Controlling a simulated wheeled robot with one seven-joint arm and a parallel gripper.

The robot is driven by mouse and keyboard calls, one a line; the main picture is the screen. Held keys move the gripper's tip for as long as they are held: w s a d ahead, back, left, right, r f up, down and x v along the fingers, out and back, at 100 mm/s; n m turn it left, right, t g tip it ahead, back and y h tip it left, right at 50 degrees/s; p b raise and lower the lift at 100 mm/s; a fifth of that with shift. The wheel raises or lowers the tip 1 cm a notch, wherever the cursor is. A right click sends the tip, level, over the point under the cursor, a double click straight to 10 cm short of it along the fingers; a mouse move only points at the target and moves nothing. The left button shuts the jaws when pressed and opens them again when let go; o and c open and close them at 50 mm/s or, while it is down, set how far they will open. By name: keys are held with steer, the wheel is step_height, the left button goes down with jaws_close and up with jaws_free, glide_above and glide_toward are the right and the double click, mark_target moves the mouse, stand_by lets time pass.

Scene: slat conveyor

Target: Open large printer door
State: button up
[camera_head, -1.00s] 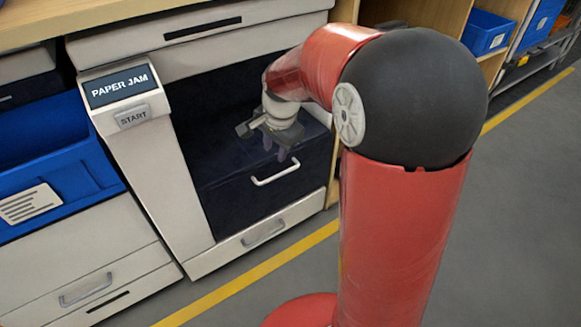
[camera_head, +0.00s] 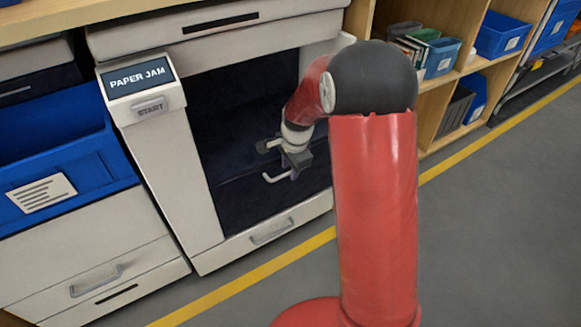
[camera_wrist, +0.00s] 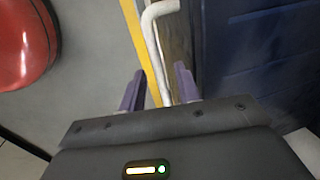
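The large printer (camera_head: 166,180) is a pale cabinet with a dark front. Its dark door (camera_head: 240,205) has a white bar handle (camera_head: 270,178), and the door looks shut. My gripper (camera_head: 294,170) is at the handle and hides its right part. In the wrist view, the handle (camera_wrist: 152,42) runs down between the two purple fingers of my gripper (camera_wrist: 160,75). The fingers are open, with a gap on both sides of the bar. The dark blue door face (camera_wrist: 252,55) fills the right of that view.
A tilted panel (camera_head: 138,80) reads "PAPER JAM" above a START button (camera_head: 150,107). A pale lower drawer (camera_head: 270,232) sits under the door. A blue bin (camera_head: 70,150) stands left, and wooden shelves (camera_head: 450,105) right. Grey floor with a yellow line (camera_head: 240,280) lies in front.

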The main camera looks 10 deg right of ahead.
jaws_close()
stand_by(0.4)
